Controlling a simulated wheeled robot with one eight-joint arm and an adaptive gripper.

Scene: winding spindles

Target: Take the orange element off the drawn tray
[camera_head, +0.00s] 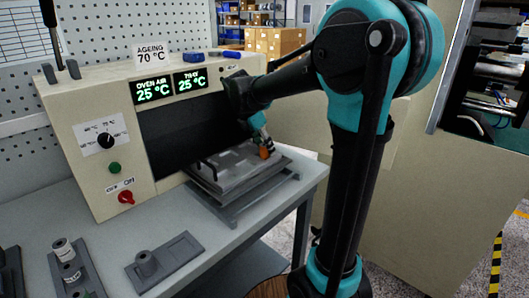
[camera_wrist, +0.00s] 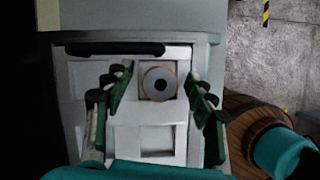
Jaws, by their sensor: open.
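The orange element (camera_head: 264,153) stands on the drawn tray (camera_head: 222,180), which sticks out of the oven. In the wrist view it is a round piece (camera_wrist: 150,84) with a thin orange rim, a grey top and a dark centre, seated in a square recess of the pale tray (camera_wrist: 140,111). My gripper (camera_head: 260,137) is over the tray close to the element. In the wrist view my gripper (camera_wrist: 161,72) is open, with one finger to each side of the element and a gap on both sides. Its height above the element is hard to judge.
The oven (camera_head: 121,190) stands behind the tray, its displays reading 25 °C. The bench (camera_head: 205,258) carries a grey plate with a round post (camera_head: 182,258) and a holder with pale spools (camera_head: 88,278) at front left. A wooden barrel (camera_wrist: 245,115) stands beside the bench.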

